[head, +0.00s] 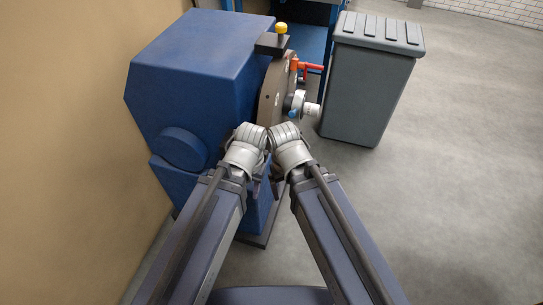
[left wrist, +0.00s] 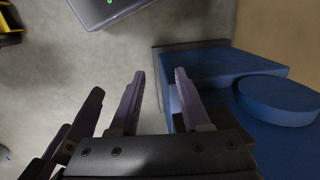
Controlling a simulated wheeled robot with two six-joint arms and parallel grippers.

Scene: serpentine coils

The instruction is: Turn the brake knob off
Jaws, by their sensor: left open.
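A blue machine (head: 190,75) with a dark round faceplate (head: 272,92) stands ahead in the head view. A yellow knob (head: 282,28) sits on top of its dark block. A red lever (head: 308,67) and a silver and blue knob (head: 303,106) stick out from the faceplate's right side. I cannot tell which is the brake knob. My left gripper (left wrist: 160,75) is open and empty in the left wrist view, above the floor beside the blue machine. My right gripper, partly visible beside it (left wrist: 82,110), is close by; its jaw state is unclear. Neither gripper touches a knob.
A grey lidded bin (head: 368,85) stands just right of the faceplate. A tan wall (head: 60,120) runs close along the left. A blue frame (head: 312,35) is behind. The grey floor (head: 450,180) to the right is clear.

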